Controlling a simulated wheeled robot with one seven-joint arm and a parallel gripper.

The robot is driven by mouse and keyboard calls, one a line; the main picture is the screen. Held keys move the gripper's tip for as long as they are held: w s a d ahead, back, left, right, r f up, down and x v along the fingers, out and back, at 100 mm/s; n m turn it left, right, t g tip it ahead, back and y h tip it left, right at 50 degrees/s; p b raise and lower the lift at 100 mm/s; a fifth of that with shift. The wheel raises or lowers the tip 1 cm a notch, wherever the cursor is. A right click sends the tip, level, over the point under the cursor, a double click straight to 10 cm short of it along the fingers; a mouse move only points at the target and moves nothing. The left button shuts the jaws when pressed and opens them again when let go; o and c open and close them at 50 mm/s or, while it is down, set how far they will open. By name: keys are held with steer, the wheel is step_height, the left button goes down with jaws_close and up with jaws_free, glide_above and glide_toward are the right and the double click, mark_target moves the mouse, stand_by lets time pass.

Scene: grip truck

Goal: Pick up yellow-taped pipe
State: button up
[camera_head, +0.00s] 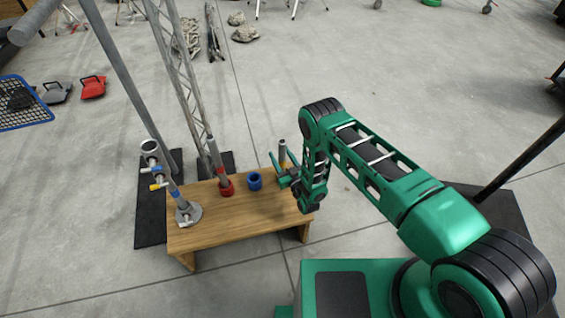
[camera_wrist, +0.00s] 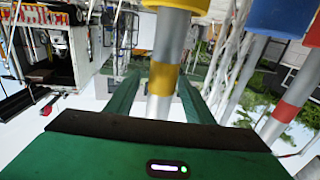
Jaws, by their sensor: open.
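The yellow-taped pipe (camera_head: 282,150) stands upright at the table's far right corner in the head view. In the wrist view its yellow tape band (camera_wrist: 163,78) shows, with grey metal above and below, and its end meets a yellow holder (camera_wrist: 180,4) at the top edge. My gripper (camera_head: 283,169) is at the pipe, low over the table. In the wrist view my gripper (camera_wrist: 157,92) is open, with one green finger on each side of the pipe and a visible gap beside it. In the head view my wrist hides the pipe's base.
A red-taped pipe (camera_head: 222,175) stands in a red holder (camera_head: 226,189) on the wooden table (camera_head: 240,230). An empty blue holder (camera_head: 255,181) is between it and my gripper. Floor in front is clear.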

steer(key=shift+x, duration=1.25)
jaws_close()
steer(key=shift+r, duration=0.1)
